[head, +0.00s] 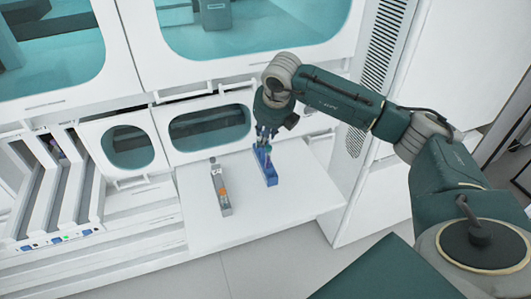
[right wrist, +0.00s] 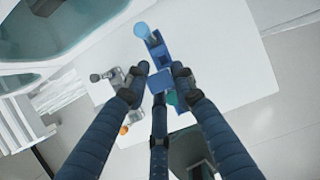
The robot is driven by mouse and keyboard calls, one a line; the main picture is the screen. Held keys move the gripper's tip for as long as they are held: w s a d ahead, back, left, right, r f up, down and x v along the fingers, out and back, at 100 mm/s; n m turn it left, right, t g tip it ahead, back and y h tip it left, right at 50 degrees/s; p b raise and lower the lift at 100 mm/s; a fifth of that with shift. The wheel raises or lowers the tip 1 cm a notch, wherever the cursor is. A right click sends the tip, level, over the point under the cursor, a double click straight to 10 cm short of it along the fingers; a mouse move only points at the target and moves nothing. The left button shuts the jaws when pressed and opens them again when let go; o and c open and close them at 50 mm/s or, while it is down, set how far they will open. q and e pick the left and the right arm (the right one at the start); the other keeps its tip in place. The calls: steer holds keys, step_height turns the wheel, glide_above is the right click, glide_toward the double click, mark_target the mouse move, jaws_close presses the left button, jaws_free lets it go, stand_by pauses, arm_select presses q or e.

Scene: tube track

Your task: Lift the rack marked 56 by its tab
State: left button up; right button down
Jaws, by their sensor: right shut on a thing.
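A blue rack (head: 267,170) with tubes is at the white shelf; I cannot tell whether its base touches the surface. My right gripper (head: 266,134) is above its far part, pointing down. In the right wrist view the blue rack (right wrist: 157,50) holds a light-blue-capped tube and a green-capped one. The right gripper (right wrist: 159,78) is shut on its square blue tab (right wrist: 160,83), with fingers on both sides. A grey rack (head: 221,190) with an orange-capped tube stands to the left, apart from it. No number is legible on either rack. My left gripper is not in view.
The white shelf (head: 297,205) is clear in front and to the right of the blue rack. A cabinet with small windows (head: 210,127) rises close behind. Slanted white tracks (head: 75,190) stand at the left.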

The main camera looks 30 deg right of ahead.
step_height(320, 180, up, 12)
steer(key=b, duration=0.1)
steer(key=shift+b, duration=0.35)
steer(key=shift+f, duration=0.1)
steer(key=c, duration=0.5)
jaws_free()
